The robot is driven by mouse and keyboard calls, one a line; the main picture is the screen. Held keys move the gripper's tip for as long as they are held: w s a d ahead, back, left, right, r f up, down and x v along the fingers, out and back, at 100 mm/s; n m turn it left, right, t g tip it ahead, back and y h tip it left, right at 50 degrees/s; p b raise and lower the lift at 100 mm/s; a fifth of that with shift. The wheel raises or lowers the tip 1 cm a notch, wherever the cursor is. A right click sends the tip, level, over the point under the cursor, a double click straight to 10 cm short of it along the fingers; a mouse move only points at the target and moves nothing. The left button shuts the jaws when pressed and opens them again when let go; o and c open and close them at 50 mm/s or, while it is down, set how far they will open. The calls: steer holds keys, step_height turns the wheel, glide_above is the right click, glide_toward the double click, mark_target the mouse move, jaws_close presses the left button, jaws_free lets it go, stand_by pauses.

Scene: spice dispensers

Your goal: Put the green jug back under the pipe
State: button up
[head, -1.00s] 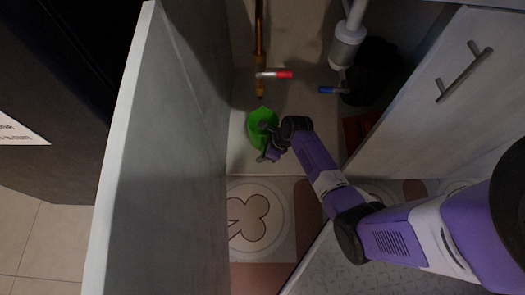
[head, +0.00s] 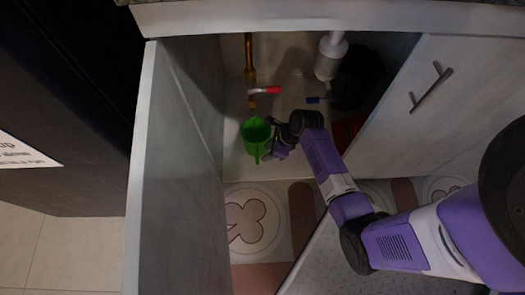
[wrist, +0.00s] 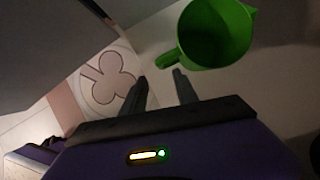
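The green jug (head: 256,133) stands on the cabinet floor, just in front of the lower end of the brown pipe (head: 249,58) in the head view. I cannot tell whether its mouth is directly beneath the pipe outlet. In the wrist view the jug (wrist: 222,38) is at the top, mouth facing me, with its handle (wrist: 169,59) pointing toward my gripper. My gripper (wrist: 161,76) is open and empty, its two fingers apart just short of the handle. In the head view my gripper (head: 271,152) is at the jug's lower right.
A valve with a red handle (head: 267,90) sits on the pipe. A white drain pipe (head: 329,58), a blue-handled valve (head: 314,100) and a dark object are to the right. Open cabinet doors stand at left (head: 178,175) and right (head: 450,110). A patterned mat (head: 250,265) lies in front.

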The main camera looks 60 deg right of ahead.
steer(key=s+a+r+n+t+h, duration=0.35)
steer(key=s+a+r+n, duration=0.35)
steer(key=s+a+n, duration=0.45)
steer(key=s+a+r+n+t, duration=0.2)
steer(key=r+n, duration=0.4)
steer(key=r, duration=0.3)
steer(key=s+a+r+n+t+y, duration=0.1)
steer(key=s+a+r+n+t, duration=0.1)
steer(key=r+n, duration=0.5)
steer(key=s+a+r+n+t, duration=0.1)
steer(key=s+r+n+t, duration=0.2)
steer(key=r+n, duration=0.4)
step_height(320, 180, up, 4)
steer(key=shift+s+a+r, duration=0.15)
steer(key=shift+s+a, duration=0.25)
steer(key=shift+s, duration=0.25)
steer(key=shift+y, duration=0.25)
step_height(320, 180, up, 28)
steer(key=p, duration=2.8)
steer(key=shift+r+p, duration=0.2)
steer(key=shift+p, duration=0.2)
